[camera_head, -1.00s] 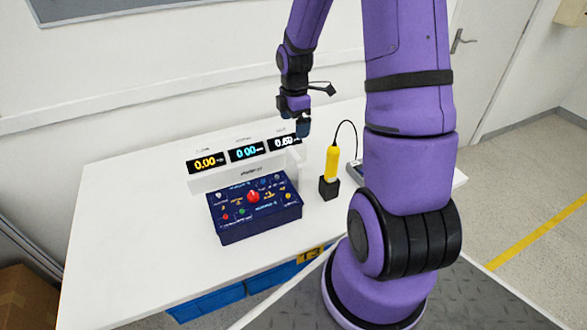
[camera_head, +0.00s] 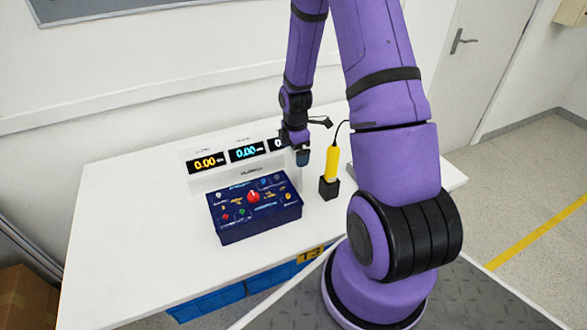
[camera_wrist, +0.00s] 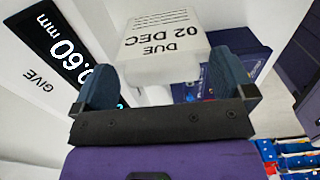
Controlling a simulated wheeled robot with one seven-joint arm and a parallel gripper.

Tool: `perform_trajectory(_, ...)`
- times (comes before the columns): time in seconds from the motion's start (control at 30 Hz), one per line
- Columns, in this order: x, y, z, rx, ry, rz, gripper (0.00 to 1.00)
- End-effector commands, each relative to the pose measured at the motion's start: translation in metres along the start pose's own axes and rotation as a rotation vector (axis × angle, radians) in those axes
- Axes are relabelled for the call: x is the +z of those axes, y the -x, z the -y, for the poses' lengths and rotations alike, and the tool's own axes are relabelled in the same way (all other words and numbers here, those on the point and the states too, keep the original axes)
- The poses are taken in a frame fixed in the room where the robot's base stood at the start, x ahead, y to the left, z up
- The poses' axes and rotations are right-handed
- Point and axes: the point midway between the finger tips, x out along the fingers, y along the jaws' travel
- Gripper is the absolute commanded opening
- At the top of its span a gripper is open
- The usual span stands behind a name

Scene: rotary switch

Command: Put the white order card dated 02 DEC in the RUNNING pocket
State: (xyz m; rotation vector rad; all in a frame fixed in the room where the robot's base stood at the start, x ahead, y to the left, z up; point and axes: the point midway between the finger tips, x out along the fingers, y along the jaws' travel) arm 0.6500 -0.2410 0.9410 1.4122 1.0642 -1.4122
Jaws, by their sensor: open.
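The white order card (camera_wrist: 165,45) printed DUE 02 DEC shows upside down in the wrist view, ahead of and between my fingers. My gripper (camera_wrist: 162,80) is open, with a dark blue finger on each side of the card's lower part. I cannot tell whether either finger touches it. In the head view my gripper (camera_head: 303,157) points down at the right end of the display unit. The card cannot be made out there. No pocket marked RUNNING can be read in either view.
A display unit (camera_head: 207,181) with lit readouts stands behind a dark blue control box (camera_head: 262,221) with a red knob (camera_head: 253,196). A yellow tool (camera_head: 332,164) stands in a black holder (camera_head: 328,188) to the right. The white table (camera_head: 120,245) is clear at left.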

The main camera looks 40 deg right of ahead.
Motion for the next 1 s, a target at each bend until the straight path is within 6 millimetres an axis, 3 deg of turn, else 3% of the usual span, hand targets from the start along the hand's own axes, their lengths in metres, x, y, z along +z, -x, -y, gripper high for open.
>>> perform_trajectory(0.27,0.000,-0.002,0.000,0.000,0.000,0.000,0.98)
perform_trajectory(0.5,0.000,-0.002,0.000,0.000,0.000,0.000,0.43)
perform_trajectory(0.57,0.000,-0.002,0.000,0.000,0.000,0.000,0.38)
perform_trajectory(0.77,0.000,0.000,0.000,0.001,-0.001,0.000,0.38)
perform_trajectory(1.0,0.001,0.028,-0.001,0.005,-0.001,0.001,0.38)
